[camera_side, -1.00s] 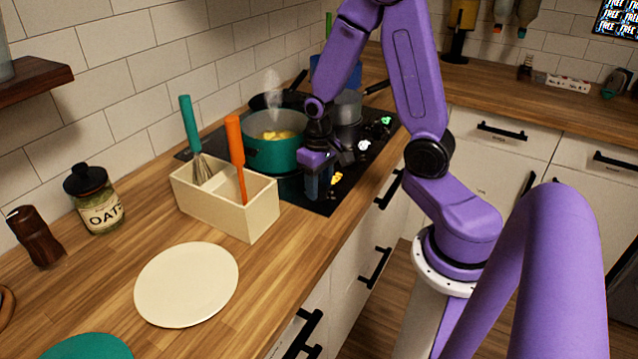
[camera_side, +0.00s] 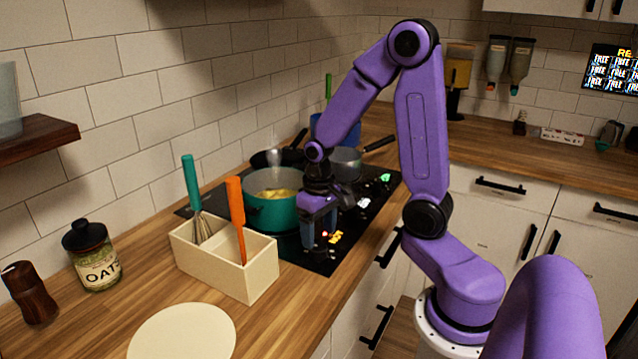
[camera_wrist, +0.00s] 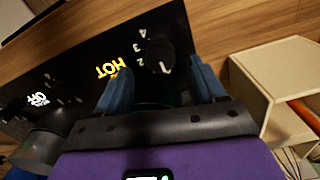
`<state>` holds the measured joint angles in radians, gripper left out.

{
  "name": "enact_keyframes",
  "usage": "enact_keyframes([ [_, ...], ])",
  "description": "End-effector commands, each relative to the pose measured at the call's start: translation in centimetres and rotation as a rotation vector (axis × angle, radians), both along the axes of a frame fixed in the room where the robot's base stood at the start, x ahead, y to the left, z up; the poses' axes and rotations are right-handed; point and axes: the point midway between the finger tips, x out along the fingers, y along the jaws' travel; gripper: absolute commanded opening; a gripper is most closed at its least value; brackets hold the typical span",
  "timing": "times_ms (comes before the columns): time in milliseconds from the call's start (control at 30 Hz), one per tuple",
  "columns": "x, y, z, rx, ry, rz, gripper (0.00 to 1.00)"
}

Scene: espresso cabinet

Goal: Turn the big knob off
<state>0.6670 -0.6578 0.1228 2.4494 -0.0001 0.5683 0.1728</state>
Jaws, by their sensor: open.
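The big knob (camera_wrist: 160,55) is a dark round dial on the black cooktop, with white numerals around it, in the wrist view. Its pointer position is too dark to read. My gripper (camera_wrist: 160,66) has its two blue fingers spread, one on each side of the knob. I cannot tell whether they touch it. In the side view my gripper (camera_side: 318,233) points down over the cooktop's front corner and hides the knob. A yellow lit HOT sign (camera_wrist: 110,68) glows beside the knob. A white OFF sign (camera_wrist: 38,99) is farther left.
A teal pot (camera_side: 271,207) with yellow food steams on the cooktop (camera_side: 300,255), close behind my gripper. A cream utensil box (camera_side: 225,268) with a whisk and an orange-handled tool stands left of it. A pan and a grey pot (camera_side: 345,162) stand farther back.

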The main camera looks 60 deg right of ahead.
Motion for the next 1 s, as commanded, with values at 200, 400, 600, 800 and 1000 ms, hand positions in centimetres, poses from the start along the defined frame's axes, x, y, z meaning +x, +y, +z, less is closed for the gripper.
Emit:
enact_keyframes([
  [200, 0.2, 0.0, 3.8, 0.000, -0.008, 0.000, 0.69],
  [400, 0.1, 0.0, 7.5, 0.000, -0.008, 0.001, 0.69],
  [600, 0.1, 0.0, 10.9, 0.000, -0.006, 0.002, 0.69],
  [800, 0.0, 0.0, 13.1, 0.000, -0.002, 0.001, 0.69],
  [1000, 0.0, 0.0, 13.7, 0.000, 0.000, 0.001, 0.69],
])
